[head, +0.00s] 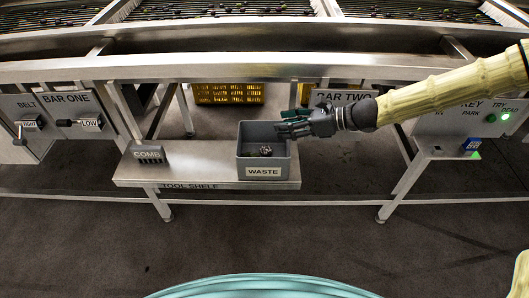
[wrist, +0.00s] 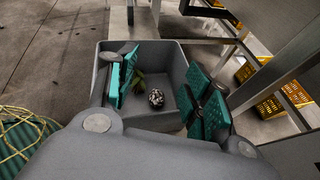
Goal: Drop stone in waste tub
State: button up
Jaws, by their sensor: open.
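The waste tub (head: 264,172) is a grey open box labelled WASTE, standing on the tool shelf. The stone (head: 265,150) is a small speckled grey lump lying inside the tub. It also shows in the wrist view (wrist: 156,98) on the tub floor, beside a small greenish thing (wrist: 138,82). My gripper (head: 283,128) is at the tub's upper right in the head view. In the wrist view its green-padded fingers (wrist: 165,92) are spread apart over the tub, with nothing between the pads. The stone lies below and apart from them.
The tool shelf (head: 205,183) also carries a grey COMB block (head: 149,154) left of the tub. A steel rail (head: 240,70) runs above, with BAR ONE (head: 68,98) and BAR TWO panels at either side. Yellow crates (head: 228,94) stand behind. The shelf between comb and tub is clear.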

jog(key=v, duration=0.7)
jog(key=shift+d+r, duration=0.15)
jog(key=shift+d, duration=0.2)
jog(key=shift+s, duration=0.1)
